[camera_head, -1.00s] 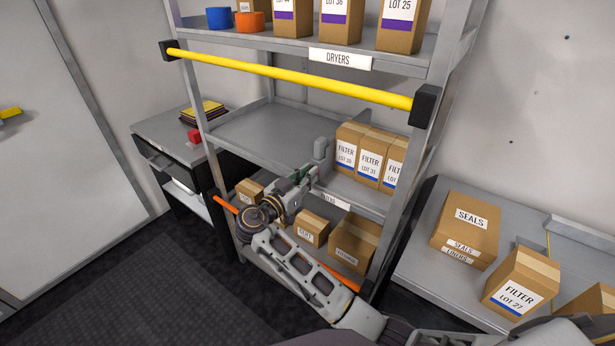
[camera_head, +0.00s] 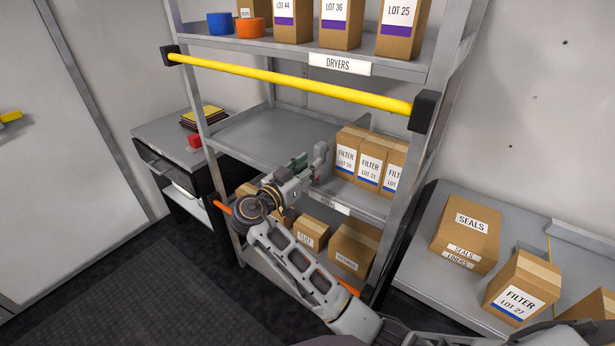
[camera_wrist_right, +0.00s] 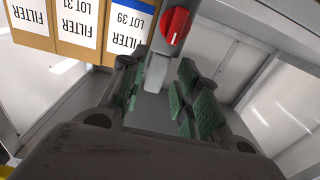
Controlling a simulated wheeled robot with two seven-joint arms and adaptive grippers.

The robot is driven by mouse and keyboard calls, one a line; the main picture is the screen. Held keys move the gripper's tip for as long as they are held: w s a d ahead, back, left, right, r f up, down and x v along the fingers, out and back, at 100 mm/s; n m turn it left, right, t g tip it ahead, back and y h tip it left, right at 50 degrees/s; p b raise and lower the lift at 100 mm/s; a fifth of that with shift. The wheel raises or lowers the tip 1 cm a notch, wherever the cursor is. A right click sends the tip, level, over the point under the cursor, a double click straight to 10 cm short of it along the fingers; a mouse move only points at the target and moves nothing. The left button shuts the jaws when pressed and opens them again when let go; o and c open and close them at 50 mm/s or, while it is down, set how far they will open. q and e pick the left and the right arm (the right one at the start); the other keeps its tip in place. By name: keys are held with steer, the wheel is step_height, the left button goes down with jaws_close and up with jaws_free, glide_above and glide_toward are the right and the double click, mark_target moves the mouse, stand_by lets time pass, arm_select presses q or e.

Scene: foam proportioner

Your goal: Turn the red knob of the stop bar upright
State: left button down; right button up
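The stop bar's grey post (camera_head: 321,158) stands at the middle shelf's front edge, just left of the filter boxes. Its red knob (camera_wrist_right: 175,25) shows near the top of the right wrist view, on the grey post (camera_wrist_right: 157,70). The knob is not visible in the head view. My right gripper (camera_head: 304,168) is beside the post, at about shelf height. In the wrist view its green-padded fingers (camera_wrist_right: 162,97) are apart with nothing held; the post lies beyond them. My left gripper is not in view.
Filter boxes (camera_head: 370,160) stand close right of the post. A yellow bar (camera_head: 290,82) crosses the rack above my right arm. An orange bar (camera_head: 222,206) and cartons (camera_head: 311,234) are below. The middle shelf's left part (camera_head: 255,130) is clear.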

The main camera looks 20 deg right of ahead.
steer(key=shift+r, duration=2.7)
